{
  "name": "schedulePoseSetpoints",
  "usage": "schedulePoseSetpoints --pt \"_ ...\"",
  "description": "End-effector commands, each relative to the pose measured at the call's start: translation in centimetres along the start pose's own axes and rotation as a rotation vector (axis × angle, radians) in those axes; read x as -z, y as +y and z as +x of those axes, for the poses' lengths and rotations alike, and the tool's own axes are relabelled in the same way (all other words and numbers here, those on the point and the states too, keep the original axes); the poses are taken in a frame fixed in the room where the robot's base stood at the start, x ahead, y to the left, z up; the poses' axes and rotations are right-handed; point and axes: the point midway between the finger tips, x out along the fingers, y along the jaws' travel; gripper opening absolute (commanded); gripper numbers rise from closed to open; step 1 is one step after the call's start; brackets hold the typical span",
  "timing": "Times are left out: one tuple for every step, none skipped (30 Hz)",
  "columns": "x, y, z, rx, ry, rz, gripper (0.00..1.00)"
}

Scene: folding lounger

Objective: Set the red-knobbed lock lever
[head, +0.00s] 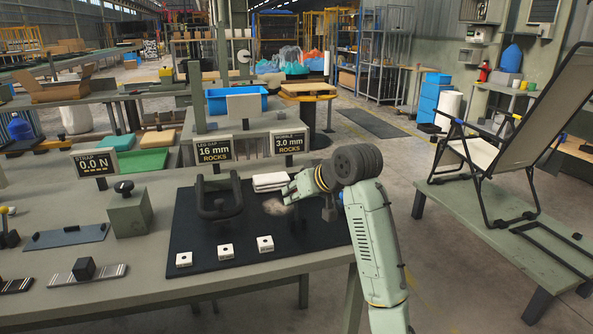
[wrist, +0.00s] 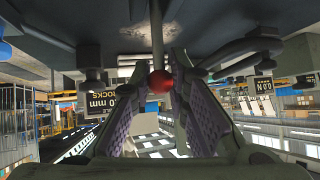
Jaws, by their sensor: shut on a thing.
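The red knob (wrist: 161,82) of the lock lever shows in the wrist view at the end of a thin grey rod (wrist: 157,40). My gripper (wrist: 157,78) has its two padded fingers on either side of this knob, shut on it. In the head view my gripper (head: 289,187) reaches in from the right, low over the dark mat (head: 215,262). The red knob cannot be made out there; my gripper and wrist cover that spot. A dark frame with a looped handle (head: 219,200) stands on the mat to the left of my gripper.
Signs read "STRAP 0.0 N" (head: 96,162), "LEG GAP 16 mm ROCKS" (head: 213,149) and "WOBBLE 3.0 mm ROCKS" (head: 288,143). Small white labelled blocks (head: 225,250) lie along the mat's front. A folded white cloth (head: 270,181) lies behind. A lounger (head: 500,150) stands on a bench at right.

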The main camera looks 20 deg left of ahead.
Motion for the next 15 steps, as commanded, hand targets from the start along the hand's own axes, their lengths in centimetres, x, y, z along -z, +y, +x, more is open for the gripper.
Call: schedulePoseSetpoints --pt "1.0 -0.3 -0.4 0.007 -0.044 0.01 0.0" --pt "1.0 -0.2 -0.2 0.009 -0.069 0.017 0.0" --pt "1.0 -0.1 0.0 0.011 -0.097 0.025 0.0" --pt "0.9 -0.1 0.1 0.012 -0.12 0.03 0.0" --pt "0.9 -0.1 0.3 0.013 -0.14 0.036 0.0" --pt "0.9 0.0 0.5 0.015 -0.165 0.042 0.0" --pt "0.8 0.0 0.6 0.015 -0.184 0.048 0.0" --pt "0.8 0.1 0.7 0.016 -0.2 0.053 0.0" --pt "0.8 0.1 0.9 0.017 -0.222 0.058 0.0" --pt "0.7 0.1 1.0 0.018 -0.237 0.062 0.0" --pt "0.7 0.2 1.1 0.019 -0.25 0.066 0.0" --pt "0.6 0.2 1.2 0.02 -0.266 0.071 0.0" --pt "0.6 0.2 1.3 0.021 -0.278 0.074 0.0" --pt "0.6 0.3 1.4 0.022 -0.288 0.077 0.0" --pt "0.6 0.3 1.4 0.023 -0.3 0.08 0.0"
